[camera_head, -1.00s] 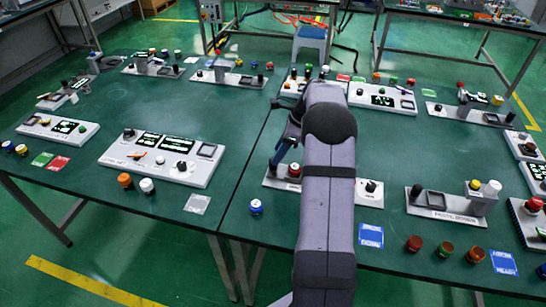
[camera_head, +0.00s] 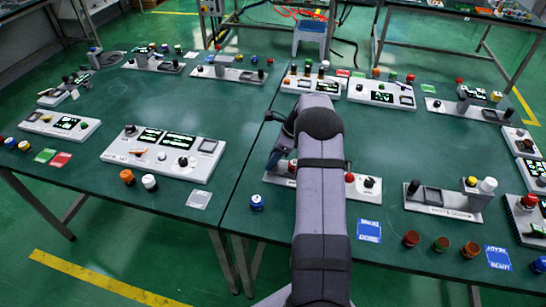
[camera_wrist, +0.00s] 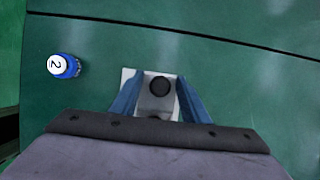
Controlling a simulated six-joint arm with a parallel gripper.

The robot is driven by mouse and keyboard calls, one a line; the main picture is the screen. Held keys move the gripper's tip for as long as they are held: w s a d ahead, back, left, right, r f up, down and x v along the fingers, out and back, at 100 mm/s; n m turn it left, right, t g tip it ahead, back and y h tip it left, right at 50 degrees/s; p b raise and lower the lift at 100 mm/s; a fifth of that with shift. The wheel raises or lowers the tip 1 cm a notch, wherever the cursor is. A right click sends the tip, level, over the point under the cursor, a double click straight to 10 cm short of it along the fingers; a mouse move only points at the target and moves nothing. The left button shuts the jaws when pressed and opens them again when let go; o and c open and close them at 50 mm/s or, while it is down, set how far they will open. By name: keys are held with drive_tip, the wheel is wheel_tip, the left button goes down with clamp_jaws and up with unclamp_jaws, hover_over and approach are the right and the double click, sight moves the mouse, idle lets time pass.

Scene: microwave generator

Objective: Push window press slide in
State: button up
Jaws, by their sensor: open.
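In the wrist view, a grey block (camera_wrist: 157,101) with a round black knob on top stands on a white base plate (camera_wrist: 127,74). My gripper (camera_wrist: 159,82) is open, with one blue finger on each side of the block; I cannot tell if they touch it. No slide or window can be clearly identified here. In the head view, my arm covers most of this white panel (camera_head: 370,196), leaving its right end with a red and a black knob visible. A blue finger of my gripper (camera_head: 274,158) shows at the panel's left.
A blue round button marked 2 (camera_wrist: 63,66) stands left of the gripper; it also shows in the head view (camera_head: 256,202). A grey device (camera_head: 447,199) is to the right. A long white control panel (camera_head: 163,152) is to the left.

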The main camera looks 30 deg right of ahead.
drive_tip(key=shift+f, duration=0.15)
drive_tip(key=shift+c, duration=0.4)
clamp_jaws()
drive_tip(key=s+d, duration=0.6)
drive_tip(key=shift+s+d, duration=0.3)
drive_tip(key=shift+o, duration=0.4)
unclamp_jaws()
drive_tip(key=shift+s+d, duration=0.1)
drive_tip(key=shift+s, duration=0.05)
